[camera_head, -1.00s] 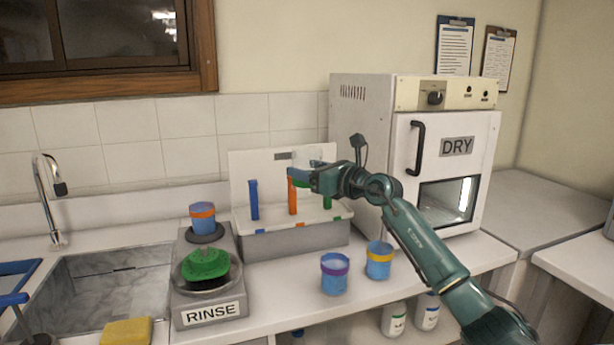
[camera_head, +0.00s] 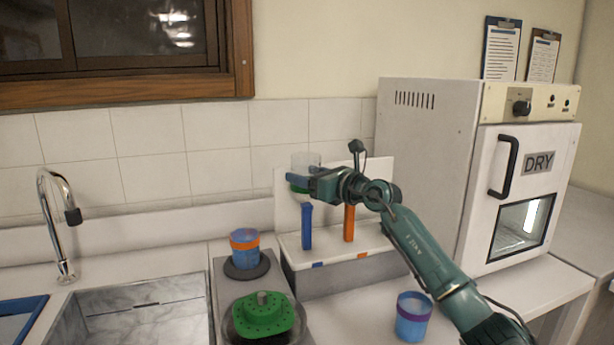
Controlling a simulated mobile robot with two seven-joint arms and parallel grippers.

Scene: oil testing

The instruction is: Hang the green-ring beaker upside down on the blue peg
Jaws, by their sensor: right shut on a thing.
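The green-ring beaker (camera_head: 304,160) is clear and looks upside down, its green ring at the lower end and its clear body above. My right gripper (camera_head: 306,181) is shut on it and holds it in the air, just above the blue peg's top in the picture. The blue peg (camera_head: 307,228) stands upright at the left of the white peg rack (camera_head: 331,242) and looks bare. I cannot tell whether the beaker is exactly over the peg in depth. My fingers hide part of the beaker. My left gripper is out of view.
The orange peg (camera_head: 349,224) stands right of the blue one; my right arm covers the rack's right part. A purple-ring beaker (camera_head: 413,318) stands in front. The dryer (camera_head: 425,155) is at the right.

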